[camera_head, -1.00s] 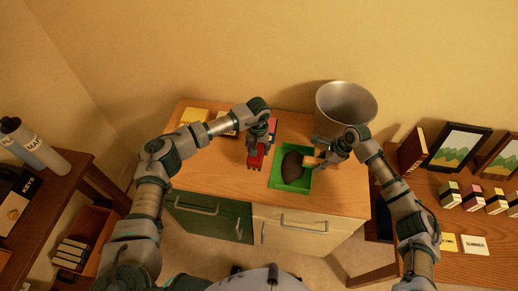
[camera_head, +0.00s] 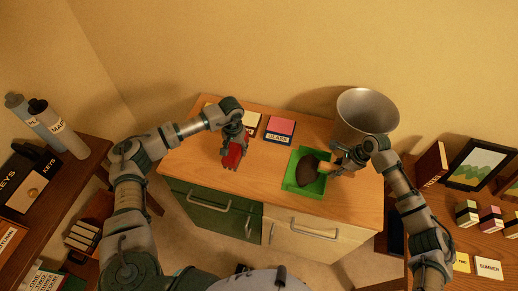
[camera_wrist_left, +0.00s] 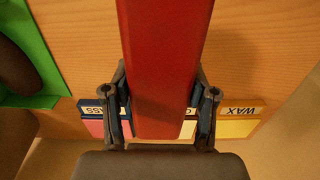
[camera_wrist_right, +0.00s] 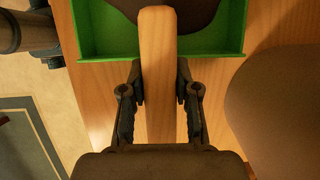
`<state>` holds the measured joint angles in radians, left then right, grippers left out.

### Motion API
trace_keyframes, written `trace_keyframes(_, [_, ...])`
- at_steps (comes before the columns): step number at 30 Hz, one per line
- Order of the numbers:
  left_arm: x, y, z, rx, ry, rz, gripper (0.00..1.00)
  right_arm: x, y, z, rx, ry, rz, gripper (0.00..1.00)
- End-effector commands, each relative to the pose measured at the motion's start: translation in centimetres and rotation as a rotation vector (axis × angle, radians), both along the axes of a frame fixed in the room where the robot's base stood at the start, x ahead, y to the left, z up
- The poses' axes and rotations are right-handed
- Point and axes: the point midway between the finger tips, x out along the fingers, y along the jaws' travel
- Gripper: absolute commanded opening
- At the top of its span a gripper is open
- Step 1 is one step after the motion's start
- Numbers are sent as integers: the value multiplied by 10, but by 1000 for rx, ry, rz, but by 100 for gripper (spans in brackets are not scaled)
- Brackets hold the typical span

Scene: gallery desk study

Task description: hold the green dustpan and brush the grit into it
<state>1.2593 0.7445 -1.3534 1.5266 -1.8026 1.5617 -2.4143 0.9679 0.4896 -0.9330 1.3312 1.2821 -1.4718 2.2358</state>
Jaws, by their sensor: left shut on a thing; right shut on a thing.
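The green dustpan (camera_head: 291,183) lies on the wooden desk top, right of centre. A dark brown rounded head (camera_head: 307,171) is inside or just above it, joined to a pale wooden handle (camera_wrist_right: 158,65). My right gripper (camera_head: 345,161) is shut on this handle at the dustpan's right side. My left gripper (camera_head: 234,143) is shut on a red block-like thing (camera_head: 232,157), apart from the dustpan to its left. The red thing fills the middle of the left wrist view (camera_wrist_left: 165,50), with the dustpan's edge (camera_wrist_left: 38,50) at upper left. I cannot make out any grit.
A metal bin (camera_head: 367,112) stands behind the dustpan, near my right arm. A pink-topped GLASS box (camera_head: 281,128) and other labelled boxes line the desk's back. Side tables stand left (camera_head: 88,155) and right (camera_head: 430,190). The desk between the red thing and dustpan is clear.

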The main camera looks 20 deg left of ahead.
Motion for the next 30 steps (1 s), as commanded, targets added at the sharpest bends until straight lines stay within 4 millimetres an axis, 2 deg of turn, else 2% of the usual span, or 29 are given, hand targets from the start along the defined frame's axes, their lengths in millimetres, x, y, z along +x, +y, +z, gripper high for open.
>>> trace_keyframes(1, [-4, 10, 1, 1, -1, 0, 30, 0, 1, 0, 1, 1, 1, 0])
trace_keyframes(5, [-10, 20, -1, 4, -1, -3, 30, 0, 1, 0, 1, 0, 2, 0])
trace_keyframes(21, [-10, 21, -58, 4, -1, -2, 30, 0, 1, 0, 1, 1, 1, 0])
trace_keyframes(30, [-10, 21, -66, 4, -3, -2, 30, 0, 1, 0, 2, 1, 3, 0])
